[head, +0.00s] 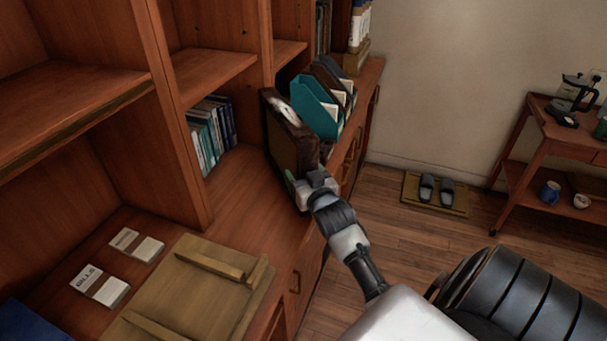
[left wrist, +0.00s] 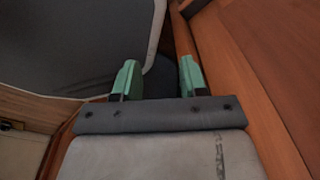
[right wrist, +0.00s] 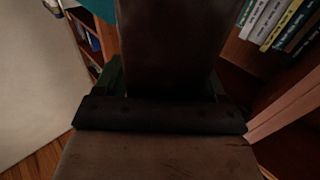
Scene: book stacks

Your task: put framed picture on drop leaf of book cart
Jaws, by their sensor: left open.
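The dark brown framed picture (head: 292,142) stands upright on the wooden cabinet top, beside the teal file holder. My right gripper (head: 303,188) is at its near lower end. In the right wrist view, the picture's dark edge (right wrist: 168,45) fills the gap between the fingers (right wrist: 165,85), which lie against both sides. The picture's face is mostly hidden. My left gripper (left wrist: 158,80) is open with nothing held, near a large dark panel and reddish wood; it is outside the head view. I cannot make out a book cart drop leaf in any view.
A teal file holder (head: 315,108) and other holders stand behind the picture. Books (head: 212,135) fill a lower shelf. A wooden tray (head: 190,300) and white cards (head: 100,285) lie in front. A wooden trolley (head: 545,155) with a coffee pot stands right. Slippers lie on a mat.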

